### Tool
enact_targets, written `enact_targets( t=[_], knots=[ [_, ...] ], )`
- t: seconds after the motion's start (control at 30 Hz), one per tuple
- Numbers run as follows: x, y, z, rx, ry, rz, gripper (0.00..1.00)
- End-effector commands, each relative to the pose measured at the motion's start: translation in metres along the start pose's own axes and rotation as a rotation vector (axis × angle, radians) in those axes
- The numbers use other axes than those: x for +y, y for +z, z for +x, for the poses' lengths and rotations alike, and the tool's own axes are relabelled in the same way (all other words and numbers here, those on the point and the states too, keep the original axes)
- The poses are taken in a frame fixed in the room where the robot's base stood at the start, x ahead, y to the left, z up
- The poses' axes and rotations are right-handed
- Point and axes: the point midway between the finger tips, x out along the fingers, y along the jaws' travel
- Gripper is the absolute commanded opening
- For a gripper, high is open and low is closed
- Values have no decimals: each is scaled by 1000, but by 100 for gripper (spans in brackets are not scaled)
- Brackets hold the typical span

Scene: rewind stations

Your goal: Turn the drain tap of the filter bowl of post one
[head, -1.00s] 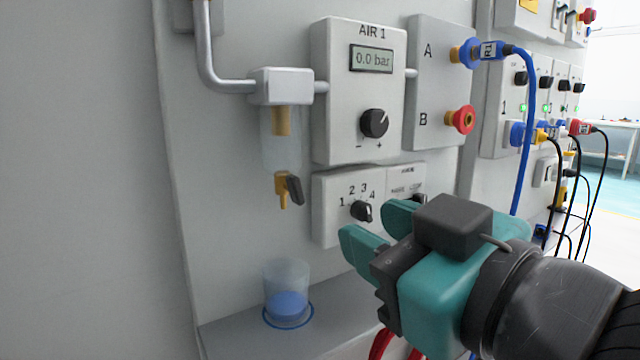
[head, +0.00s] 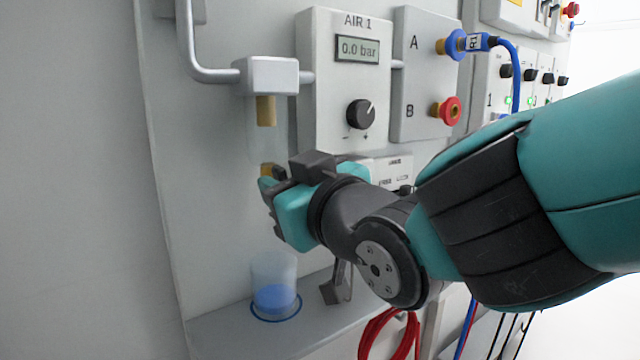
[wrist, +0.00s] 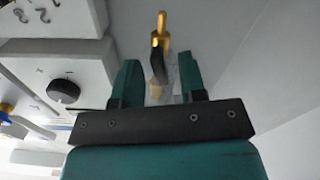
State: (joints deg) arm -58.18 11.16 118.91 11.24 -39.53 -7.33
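The clear filter bowl (head: 258,145) hangs under its pale head (head: 271,76) on the panel. The brass drain tap is at its lower end, mostly hidden by my gripper (head: 270,190) in the head view. In the wrist view the brass spout (wrist: 160,28) and black tap lever (wrist: 158,68) show clearly. The two teal fingertips of my gripper (wrist: 160,72) are apart, with the lever in the gap between them. I see a space on each side of the lever, so the fingers do not look closed on it.
A clear cup with blue liquid (head: 274,296) stands on the grey shelf (head: 225,335) below the tap. The AIR 1 box (head: 335,90), reading 0.0 bar, and the A/B panel (head: 420,75) are to the right. A red hose (head: 385,325) hangs below the shelf. Bare wall lies left.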

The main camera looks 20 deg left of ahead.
Motion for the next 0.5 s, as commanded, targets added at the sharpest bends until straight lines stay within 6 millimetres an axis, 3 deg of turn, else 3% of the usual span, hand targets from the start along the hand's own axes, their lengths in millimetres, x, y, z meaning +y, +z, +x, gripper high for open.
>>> enact_targets(
  t=[0.03,0.2,0.37,0.5],
  knots=[
    [0,0,0,0,0,0,38],
    [0,0,0,0,0,0,0],
    [0,1,0,0,1,10,0],
    [-1,4,-1,2,1,113,0]
  ],
)
